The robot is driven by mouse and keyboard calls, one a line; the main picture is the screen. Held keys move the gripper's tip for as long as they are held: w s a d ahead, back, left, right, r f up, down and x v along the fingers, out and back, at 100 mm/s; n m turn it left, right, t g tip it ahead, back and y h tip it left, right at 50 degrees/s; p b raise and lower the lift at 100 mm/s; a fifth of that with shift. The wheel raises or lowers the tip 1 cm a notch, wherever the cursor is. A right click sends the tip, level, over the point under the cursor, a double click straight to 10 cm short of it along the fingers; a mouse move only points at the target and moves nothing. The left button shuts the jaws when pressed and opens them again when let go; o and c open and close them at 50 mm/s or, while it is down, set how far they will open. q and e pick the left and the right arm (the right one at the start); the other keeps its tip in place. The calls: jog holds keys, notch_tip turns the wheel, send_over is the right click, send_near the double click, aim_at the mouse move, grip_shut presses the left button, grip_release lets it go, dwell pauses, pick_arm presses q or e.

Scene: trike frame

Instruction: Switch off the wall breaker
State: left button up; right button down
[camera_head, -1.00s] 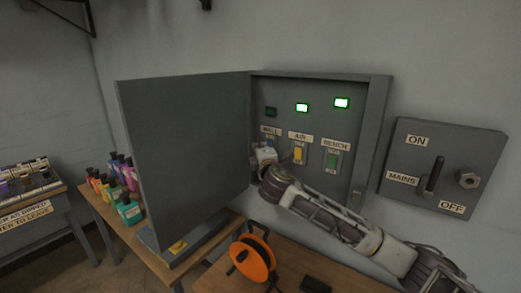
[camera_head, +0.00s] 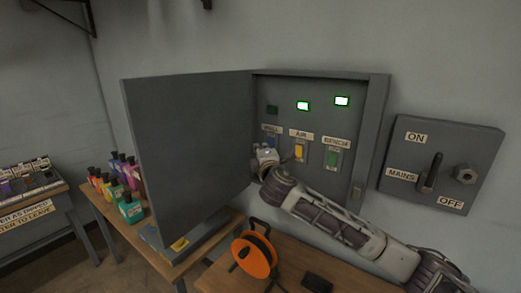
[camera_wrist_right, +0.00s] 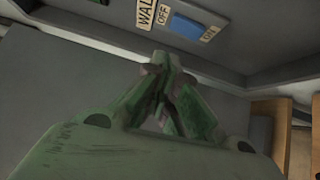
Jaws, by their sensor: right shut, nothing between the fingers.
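The open grey breaker box (camera_head: 378,115) hangs on the wall. Its WALL breaker, a blue switch (camera_head: 270,142), sits at the left under a dark lamp (camera_head: 271,110). The switch (camera_wrist_right: 187,27) also shows in the right wrist view between OFF and ON labels. My right gripper (camera_head: 265,157) is shut and empty, just below the WALL breaker. In the right wrist view its closed fingertips (camera_wrist_right: 166,62) are apart from the switch in the picture. My left gripper is not in view.
The AIR (camera_head: 299,152) and BENCH (camera_head: 333,158) breakers have lit green lamps. The box door (camera_head: 190,155) stands open left of my gripper. A MAINS switch box (camera_head: 475,145) hangs at right. An orange cable reel (camera_head: 254,258) and bottles (camera_head: 131,207) stand below.

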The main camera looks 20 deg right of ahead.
jog(key=s+a+b, duration=0.1)
jog(key=s, duration=0.7)
jog(key=shift+r+b, duration=0.35)
dwell(0.4)
